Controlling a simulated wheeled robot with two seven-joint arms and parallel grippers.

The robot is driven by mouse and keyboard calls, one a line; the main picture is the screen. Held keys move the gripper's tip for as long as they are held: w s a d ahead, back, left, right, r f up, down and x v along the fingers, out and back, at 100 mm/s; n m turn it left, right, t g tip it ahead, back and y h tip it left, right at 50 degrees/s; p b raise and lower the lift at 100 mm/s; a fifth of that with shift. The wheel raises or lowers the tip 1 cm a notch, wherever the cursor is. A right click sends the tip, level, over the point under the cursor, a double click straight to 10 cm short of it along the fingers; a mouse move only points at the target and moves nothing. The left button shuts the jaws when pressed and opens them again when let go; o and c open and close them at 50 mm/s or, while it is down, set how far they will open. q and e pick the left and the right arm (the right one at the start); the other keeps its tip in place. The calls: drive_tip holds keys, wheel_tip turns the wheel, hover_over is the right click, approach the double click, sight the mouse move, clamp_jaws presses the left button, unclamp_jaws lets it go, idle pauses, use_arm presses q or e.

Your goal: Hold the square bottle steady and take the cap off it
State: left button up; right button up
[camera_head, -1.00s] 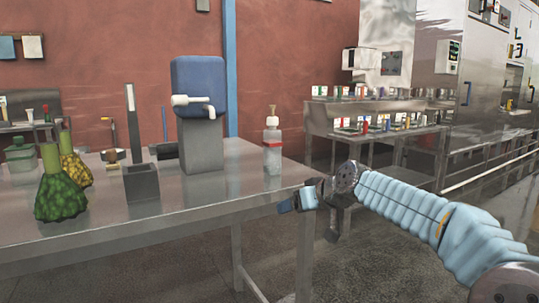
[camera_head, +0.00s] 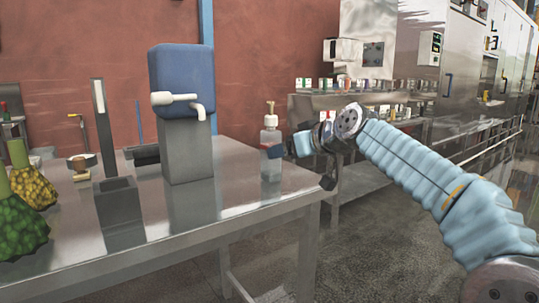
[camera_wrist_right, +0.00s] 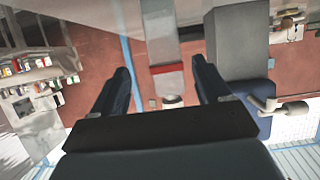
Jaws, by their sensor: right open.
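The square bottle (camera_head: 270,137) stands upright near the table's right end. It is clear, with a slim pale orange-tan top (camera_head: 270,107). My right gripper (camera_head: 301,166) is open beside the bottle's right side, and one finger partly covers the bottle's middle. My left gripper is not in view.
The steel table (camera_head: 250,205) also holds a grey filler with a blue top (camera_head: 182,80), a dark grey box (camera_head: 118,205) with a tall post, and green and yellow gourd-like things (camera_head: 20,225) at left. A shelf of small items stands behind. The table front is clear.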

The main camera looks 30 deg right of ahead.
drive_tip(key=shift+x, duration=0.95)
drive_tip(key=x, duration=0.1)
drive_tip(key=p+x, duration=0.1)
drive_tip(key=x, duration=0.2)
drive_tip(key=shift+w+a+r+p, duration=0.1)
drive_tip(key=shift+w+a+p, duration=0.2)
drive_tip(key=shift+w, duration=0.4)
drive_tip(key=shift+c, duration=0.2)
drive_tip(key=c, duration=1)
drive_tip(key=shift+c, duration=0.2)
